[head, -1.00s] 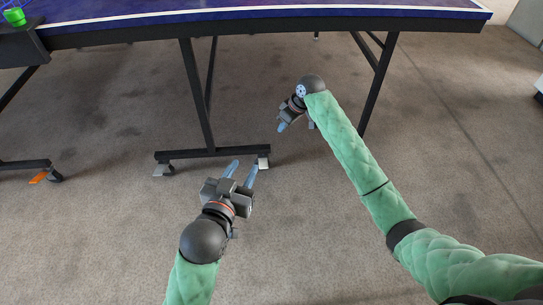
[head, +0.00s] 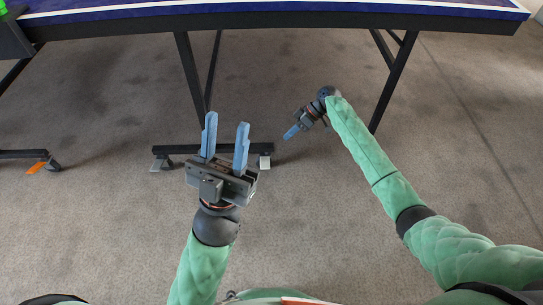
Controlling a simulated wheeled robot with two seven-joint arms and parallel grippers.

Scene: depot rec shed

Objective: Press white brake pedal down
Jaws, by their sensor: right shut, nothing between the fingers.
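A white brake pedal (head: 265,162) sits at the caster on the right end of the table's floor bar (head: 225,149). It is small, and I cannot tell whether it is up or down. My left gripper (head: 226,121) is open and empty, its two blue fingers spread apart and pointing away from me; in the picture they overlap the floor bar, left of the white pedal. My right gripper (head: 290,132) is shut and empty. Its blue fingertips point down and left, up and right of the white pedal in the picture and apart from it.
A grey pedal (head: 160,163) is at the bar's left caster. An orange pedal (head: 37,167) is on another foot at far left. The blue table top (head: 290,10) and its dark legs (head: 192,85) stand ahead. The carpet (head: 330,220) between my arms is clear.

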